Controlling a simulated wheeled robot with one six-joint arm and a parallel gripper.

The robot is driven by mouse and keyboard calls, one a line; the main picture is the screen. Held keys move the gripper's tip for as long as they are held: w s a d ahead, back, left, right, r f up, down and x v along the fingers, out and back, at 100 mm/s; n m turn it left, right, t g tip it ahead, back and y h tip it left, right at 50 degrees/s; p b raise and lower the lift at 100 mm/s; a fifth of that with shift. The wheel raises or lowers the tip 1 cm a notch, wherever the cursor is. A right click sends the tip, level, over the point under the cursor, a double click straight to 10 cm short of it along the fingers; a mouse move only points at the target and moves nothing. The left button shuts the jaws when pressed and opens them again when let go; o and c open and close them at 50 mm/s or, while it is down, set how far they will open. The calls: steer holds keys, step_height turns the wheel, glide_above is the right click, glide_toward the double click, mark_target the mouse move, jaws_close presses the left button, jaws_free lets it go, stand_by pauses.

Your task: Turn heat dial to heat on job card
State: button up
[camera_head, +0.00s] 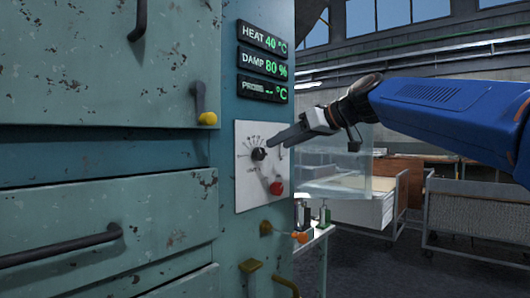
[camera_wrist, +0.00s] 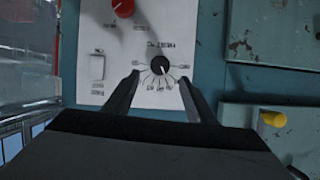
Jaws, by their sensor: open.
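The heat dial is a small black knob (camera_head: 259,154) with a pale pointer line, on a white panel (camera_head: 247,190) with printed marks around it. In the wrist view the dial (camera_wrist: 161,66) sits between and just beyond my gripper's fingertips (camera_wrist: 160,78), its marks fanned around it, the print too small to read. In the head view my gripper (camera_head: 280,143) is open, its fingers reaching toward the dial from the right. I cannot tell whether they touch it. The heat display (camera_head: 264,38) reads 40 °C. I see no job card.
A red knob (camera_head: 276,188) is below the dial on the panel. Damp (camera_head: 264,63) reads 80 % and the probe display (camera_head: 263,89) shows dashes.

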mark_target(262, 152)
steer(key=x, duration=0.7)
steer(key=shift+w+a+f, duration=0.2)
steer(key=shift+w+a, duration=0.05)
steer(key=shift+a, duration=0.05)
steer(key=shift+c, duration=0.6)
steer(key=c, duration=0.9)
